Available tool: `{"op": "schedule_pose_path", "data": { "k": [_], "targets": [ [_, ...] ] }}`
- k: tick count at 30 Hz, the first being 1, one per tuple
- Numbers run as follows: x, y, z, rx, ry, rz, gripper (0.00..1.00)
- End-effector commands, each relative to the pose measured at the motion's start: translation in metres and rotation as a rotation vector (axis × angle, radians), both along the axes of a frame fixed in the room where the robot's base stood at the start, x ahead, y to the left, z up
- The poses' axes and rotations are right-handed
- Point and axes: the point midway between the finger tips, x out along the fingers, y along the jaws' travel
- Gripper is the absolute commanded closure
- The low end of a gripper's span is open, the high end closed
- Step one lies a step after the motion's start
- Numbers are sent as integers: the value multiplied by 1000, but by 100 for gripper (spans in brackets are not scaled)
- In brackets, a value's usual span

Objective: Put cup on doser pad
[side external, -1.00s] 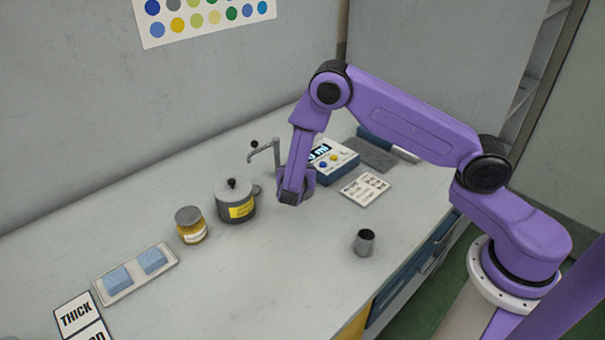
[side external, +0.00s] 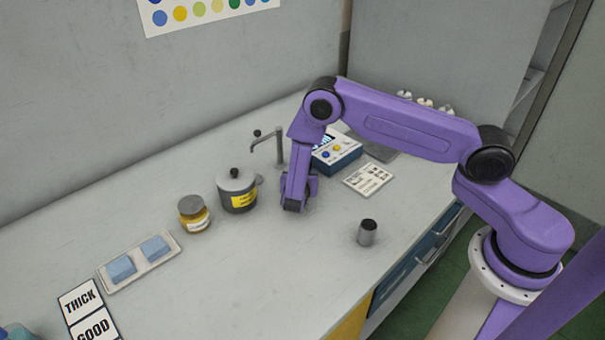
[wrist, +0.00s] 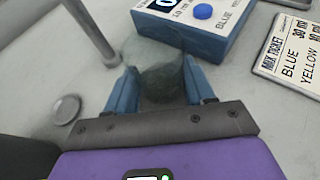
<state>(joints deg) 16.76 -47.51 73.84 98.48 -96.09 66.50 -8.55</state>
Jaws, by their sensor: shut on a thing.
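My gripper (wrist: 155,92) is shut on a translucent grey cup (wrist: 158,70), which sits between its two blue fingers in the wrist view. In the side view my gripper (side external: 293,205) is low over the bench, right of the lidded pot; the held cup cannot be made out there. The doser spout (side external: 268,142), a grey bent pipe on a post, stands just behind my gripper. A small round grey disc (wrist: 66,109) lies left of my gripper; I cannot tell if it is the pad. The cup's bottom contact is unclear.
The blue-white display box (side external: 338,155) stands behind right, with a printed ticket (side external: 367,180) in front. The lidded pot (side external: 237,192) and amber jar (side external: 194,214) are to the left. Another dark grey cup (side external: 367,234) stands front right.

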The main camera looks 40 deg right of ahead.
Motion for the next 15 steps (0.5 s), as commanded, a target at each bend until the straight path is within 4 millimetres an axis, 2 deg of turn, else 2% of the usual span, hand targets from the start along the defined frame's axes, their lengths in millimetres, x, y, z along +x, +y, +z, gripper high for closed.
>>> {"op": "schedule_pose_path", "data": {
  "k": [15],
  "targets": [
    [0,0,-4,0,0,0,75]
  ]
}}
